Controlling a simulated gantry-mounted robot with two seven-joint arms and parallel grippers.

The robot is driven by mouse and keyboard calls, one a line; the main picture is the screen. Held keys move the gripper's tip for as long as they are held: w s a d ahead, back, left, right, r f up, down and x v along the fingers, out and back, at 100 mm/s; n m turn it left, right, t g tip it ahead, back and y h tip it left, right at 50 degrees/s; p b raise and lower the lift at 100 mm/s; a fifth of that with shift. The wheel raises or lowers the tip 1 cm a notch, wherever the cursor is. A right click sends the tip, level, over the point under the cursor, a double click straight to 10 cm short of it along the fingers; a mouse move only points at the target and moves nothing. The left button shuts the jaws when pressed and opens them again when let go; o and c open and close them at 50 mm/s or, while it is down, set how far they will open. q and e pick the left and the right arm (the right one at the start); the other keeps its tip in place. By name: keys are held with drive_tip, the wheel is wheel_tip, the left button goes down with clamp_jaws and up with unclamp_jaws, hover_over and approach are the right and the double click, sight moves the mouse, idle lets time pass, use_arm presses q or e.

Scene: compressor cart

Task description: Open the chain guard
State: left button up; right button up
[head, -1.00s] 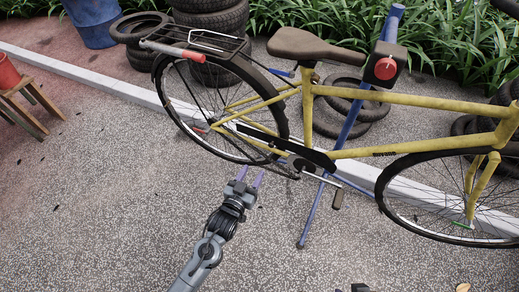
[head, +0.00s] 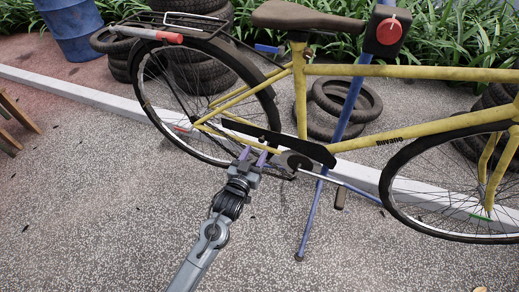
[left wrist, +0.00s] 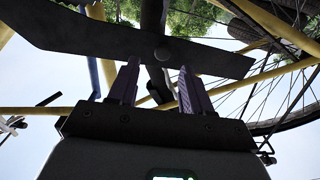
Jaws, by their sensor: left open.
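The chain guard (head: 312,150) is a long dark plate on the yellow bicycle (head: 400,135), running from the rear wheel to the crank. It slants down to the right in the head view. In the left wrist view the guard (left wrist: 75,38) crosses the top as a dark plate with a round knob or bolt head near its middle. My left gripper (head: 254,156) is open, its purple fingers pointing up at the guard's lower edge. In the left wrist view its fingertips (left wrist: 158,70) reach the lower edge on either side of the knob; contact cannot be told. My right gripper is not in view.
A blue work stand (head: 313,215) holds the bicycle, with a red knob (head: 389,38) on its clamp. The crank and pedal (head: 339,199) hang right of my left gripper. The rear wheel (head: 160,110) is close on the left. The paving in front is clear.

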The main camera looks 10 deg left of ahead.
sight(261, 141)
use_arm(q)
drive_tip(key=x, duration=0.1)
drive_tip(key=b+x, duration=0.1)
drive_tip(key=x, duration=0.1)
drive_tip(key=shift+w+a, duration=0.15)
drive_tip(key=shift+w, duration=0.2)
drive_tip(key=shift+w+d+b, duration=0.25)
drive_tip(key=shift+w+b, duration=0.15)
drive_tip(key=shift+w, duration=0.05)
clamp_jaws()
